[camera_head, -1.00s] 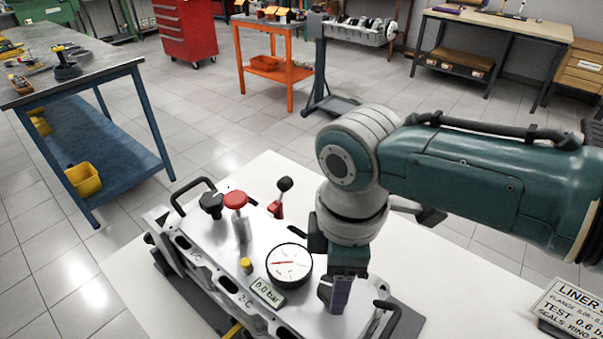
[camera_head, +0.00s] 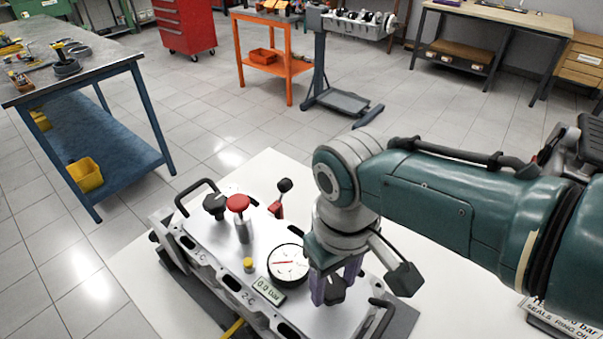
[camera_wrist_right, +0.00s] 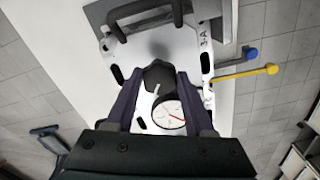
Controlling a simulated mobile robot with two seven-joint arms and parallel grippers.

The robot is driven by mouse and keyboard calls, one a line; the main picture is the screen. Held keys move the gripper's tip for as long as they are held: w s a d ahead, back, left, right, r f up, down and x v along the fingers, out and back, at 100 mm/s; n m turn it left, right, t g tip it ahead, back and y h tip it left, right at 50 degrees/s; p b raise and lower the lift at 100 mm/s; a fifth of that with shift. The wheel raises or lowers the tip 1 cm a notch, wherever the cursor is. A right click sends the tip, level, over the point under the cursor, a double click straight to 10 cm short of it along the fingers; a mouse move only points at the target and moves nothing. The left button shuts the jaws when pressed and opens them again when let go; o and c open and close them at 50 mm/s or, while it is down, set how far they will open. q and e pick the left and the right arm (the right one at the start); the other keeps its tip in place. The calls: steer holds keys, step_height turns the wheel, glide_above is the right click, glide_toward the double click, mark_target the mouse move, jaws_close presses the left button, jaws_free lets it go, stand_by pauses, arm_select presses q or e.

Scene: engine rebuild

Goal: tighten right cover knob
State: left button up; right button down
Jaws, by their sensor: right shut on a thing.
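The silver cover plate (camera_head: 212,255) lies on the white table. My right gripper (camera_head: 334,291) is over its right end, pointing down. In the right wrist view a dark lobed knob (camera_wrist_right: 158,76) sits between the two fingers of my right gripper (camera_wrist_right: 160,84), which is shut on it. In the head view the right cover knob (camera_head: 335,292) shows dark between the fingers, partly hidden. Another black knob (camera_head: 215,204) stands at the plate's left end. My left gripper is not in view.
A round gauge (camera_head: 288,264) and a 0.0 bar display (camera_head: 268,291) are beside the gripper.

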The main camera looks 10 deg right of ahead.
mark_target(330, 287)
steer(key=m, duration=0.5)
steer(key=shift+a+m+p, duration=0.15)
steer(key=shift+m+p, duration=0.15)
steer(key=m, duration=0.5)
steer(key=shift+m, duration=0.3)
steer(key=shift+c, duration=1.3)
jaws_free()
steer(key=shift+r, duration=0.1)
step_height(330, 287, up, 8)
steer(key=p, duration=0.5)
steer(key=shift+r+p, duration=0.15)
steer(key=shift+p, duration=0.25)
steer(key=shift+r, duration=0.75)
